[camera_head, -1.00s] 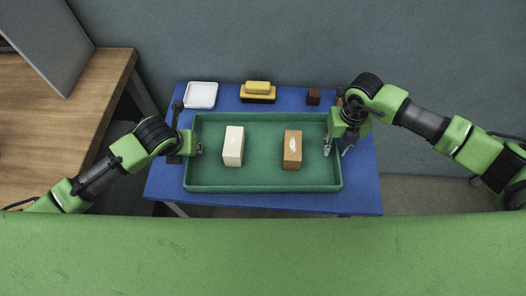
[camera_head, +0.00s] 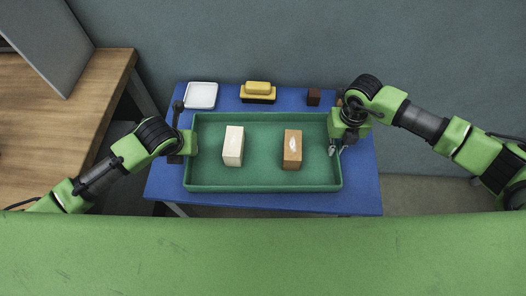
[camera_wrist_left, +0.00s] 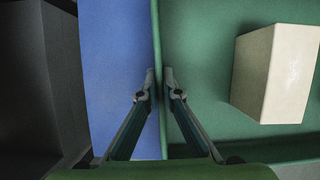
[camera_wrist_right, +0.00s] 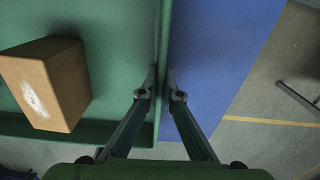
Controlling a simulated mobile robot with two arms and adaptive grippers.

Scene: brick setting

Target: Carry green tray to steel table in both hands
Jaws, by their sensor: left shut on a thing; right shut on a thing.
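The green tray (camera_head: 262,178) rests on a blue table (camera_head: 360,190) in the head view. It holds a cream box (camera_head: 233,147) on the left and a brown box (camera_head: 292,150) with a white mark on the right. My left gripper (camera_wrist_left: 158,80) is shut on the tray's left wall, one finger on each side of it. My right gripper (camera_wrist_right: 162,82) is shut on the tray's right wall in the same way. In the head view, the left fingertips are mostly hidden by the wrist.
A white dish (camera_head: 201,95), a yellow block on a dark-based holder (camera_head: 258,92) and a small dark brown cube (camera_head: 313,97) stand behind the tray on the blue table. A wooden table (camera_head: 70,120) with a grey panel (camera_head: 45,40) is at the left. A wall is behind.

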